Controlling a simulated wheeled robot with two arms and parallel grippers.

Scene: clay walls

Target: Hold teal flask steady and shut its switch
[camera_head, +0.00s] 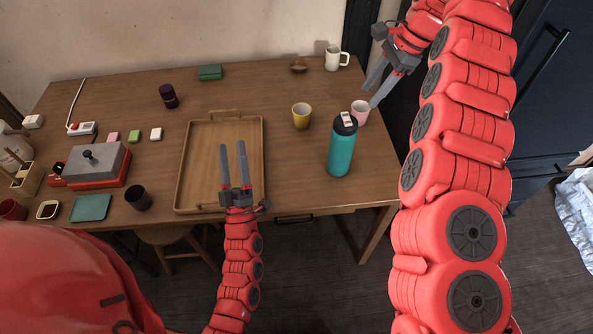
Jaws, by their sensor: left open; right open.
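The teal flask (341,151) stands upright near the right end of the wooden table. It has a black lid with a pale switch (347,119) on top; its setting is too small to tell. My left gripper (233,148) is open and empty over the wooden tray, to the left of the flask and apart from it. My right gripper (376,88) is open and empty, beyond the flask and to its right, near the table's right edge. Neither gripper touches the flask.
A pink cup (361,112) stands close behind the flask. A yellow cup (301,116) is to its left. The wooden tray (186,178) lies mid-table and looks empty. A white mug (334,58) and brown bowl (298,65) stand at the back. Several small items crowd the left.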

